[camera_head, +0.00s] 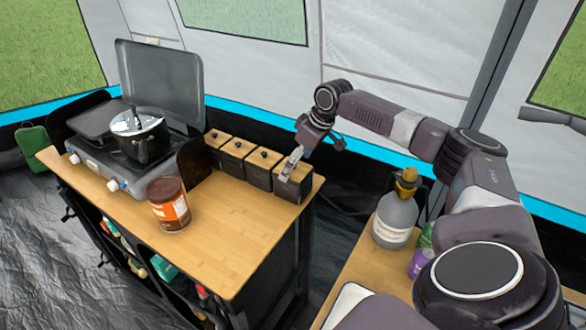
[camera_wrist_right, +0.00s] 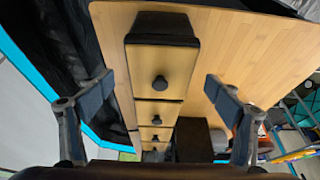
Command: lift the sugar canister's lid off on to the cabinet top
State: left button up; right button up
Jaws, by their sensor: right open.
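Several black canisters with pale wooden lids and black knobs stand in a row along the back of the wooden cabinet top (camera_head: 235,225). I see no readable label showing which is the sugar canister. My right gripper (camera_head: 291,164) is over the end canister (camera_head: 290,190) at the right of the row, hiding part of its lid. In the right wrist view, my open right gripper (camera_wrist_right: 158,84) has one finger on each side of that lid (camera_wrist_right: 158,62), with the knob (camera_wrist_right: 160,83) between them. The lid sits on its canister. My left gripper is not in view.
A brown tin (camera_head: 169,205) stands near the cabinet's front edge. A stove (camera_head: 105,165) with a pot (camera_head: 142,140) is at the left. The cabinet top is bare between tin and canisters. A grey bottle (camera_head: 394,222) stands on a separate wooden surface at right.

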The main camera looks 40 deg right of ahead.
jog(key=shift+w+f, duration=0.2)
jog(key=shift+f, duration=0.35)
jog(key=c, duration=1.2)
jog(key=shift+c, duration=0.2)
jog(key=shift+r, duration=0.2)
